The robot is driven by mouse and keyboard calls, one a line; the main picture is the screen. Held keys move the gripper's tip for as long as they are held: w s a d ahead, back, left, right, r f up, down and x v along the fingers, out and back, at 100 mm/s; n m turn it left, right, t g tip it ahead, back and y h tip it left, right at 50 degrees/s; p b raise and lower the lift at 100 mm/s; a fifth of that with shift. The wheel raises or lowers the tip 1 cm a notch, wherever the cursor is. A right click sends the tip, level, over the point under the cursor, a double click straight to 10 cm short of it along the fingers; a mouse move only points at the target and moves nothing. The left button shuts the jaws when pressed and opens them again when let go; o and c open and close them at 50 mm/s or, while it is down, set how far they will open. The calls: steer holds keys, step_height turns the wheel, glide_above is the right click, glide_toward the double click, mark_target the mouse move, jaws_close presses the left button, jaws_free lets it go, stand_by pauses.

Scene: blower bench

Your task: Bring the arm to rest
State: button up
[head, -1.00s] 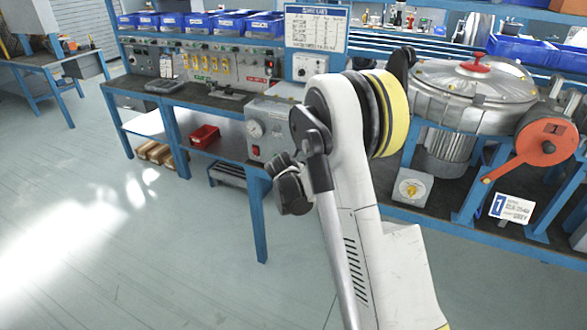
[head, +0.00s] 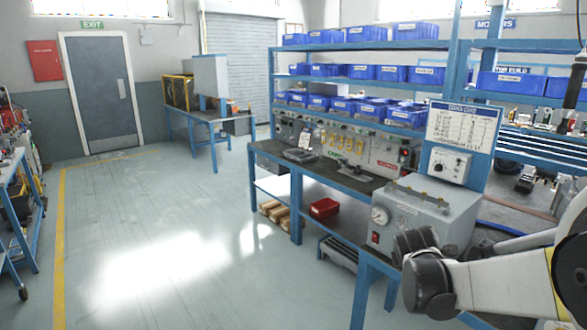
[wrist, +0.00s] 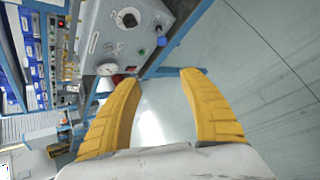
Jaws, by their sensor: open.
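My arm reaches in from the right edge of the head view, in front of the bench. My gripper shows in the wrist view (wrist: 160,80) as two yellow fingers set wide apart. It is open, with only the floor showing between the fingers. In the head view I cannot make out the gripper's fingers. The grey box with a gauge (head: 408,215) stands on the bench just behind my arm, and it also shows above the fingers in the wrist view (wrist: 115,25).
A blue-framed bench (head: 296,208) with a control panel (head: 345,148) and shelves of blue bins runs along the middle. A red bin (head: 323,208) sits on its lower shelf. Open floor (head: 150,240) lies to the left, with a grey door (head: 98,95) at the back.

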steer(key=s+a+r+m+y, duration=0.1)
steer(key=s+a+r+m, duration=0.3)
steer(key=s, duration=0.4)
steer(key=s+a+r+m+y, duration=0.1)
steer(key=s+a+r+m, duration=0.1)
steer(key=s+a+m, duration=0.4)
steer(key=s+a+f+m+y, duration=0.1)
steer(key=s+m, duration=0.3)
steer(key=s, duration=0.4)
steer(key=s+a+f+m+g+y, duration=0.1)
steer(key=s+a+m, duration=0.1)
steer(key=s+m, duration=0.2)
steer(key=s, duration=0.3)
steer(key=shift+s+a+f+g, duration=0.2)
steer(key=shift+s+a+g, duration=0.1)
steer(key=shift+s, duration=0.05)
steer(key=shift+c, duration=0.2)
stand_by(0.4)
